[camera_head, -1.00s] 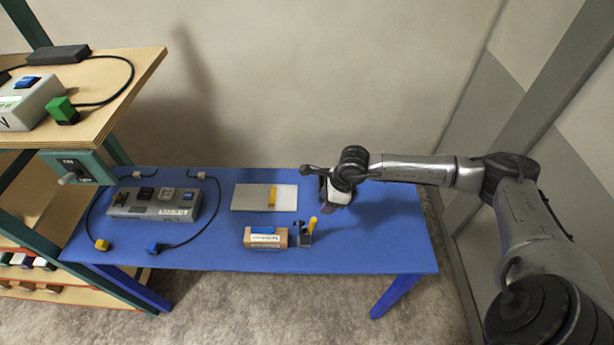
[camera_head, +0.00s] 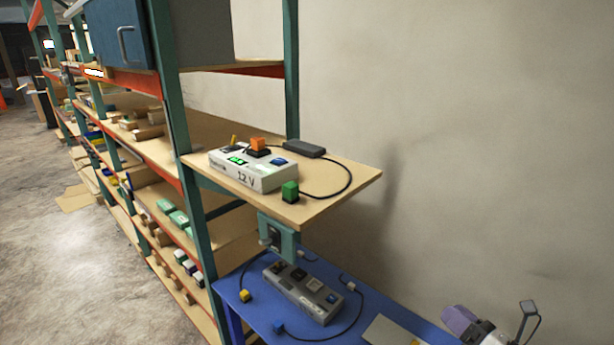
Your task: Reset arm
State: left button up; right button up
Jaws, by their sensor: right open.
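My right gripper (camera_head: 484,328) shows at the bottom right edge of the head view, over the right part of the blue table (camera_head: 400,319). It is open, and I see nothing held in it. Most of my right arm is out of view. My left gripper is not in view. A white power box marked 12 V (camera_head: 252,172) stands on the wooden shelf board (camera_head: 335,182), with an orange block (camera_head: 258,144) on top. A grey console box (camera_head: 303,293) with several switches lies on the blue table.
A green plug (camera_head: 290,192) and a black adapter (camera_head: 303,149) lie on the shelf board. A yellow plug (camera_head: 245,296) and a blue plug (camera_head: 279,327) lie by the console. A grey panel (camera_head: 388,331) is cut off below. Shelving runs left; the wall is at right.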

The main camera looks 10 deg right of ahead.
jog(key=d+r+m+t+h, duration=0.35)
jog(key=r+m+h, duration=0.35)
jog(key=m+h, duration=0.6)
jog(key=s+a+f+m+g+p, duration=0.3)
jog(key=s+a+f+m+g, duration=0.2)
jog(key=s+f+m+g, duration=0.7)
jog(key=s+a+f+m+g+y+p, duration=0.2)
jog(key=s+a+f, duration=0.3)
jog(key=s, duration=0.5)
jog(key=s+a+f+m+g+y+p, duration=0.2)
jog(key=s+a+f+m, duration=0.3)
jog(key=s+a, duration=0.3)
jog(key=shift+s+f+g+y+p, duration=0.4)
jog(key=shift+s+f+g+y, duration=0.15)
jog(key=shift+s+f+y, duration=0.3)
jog(key=shift+a, duration=0.1)
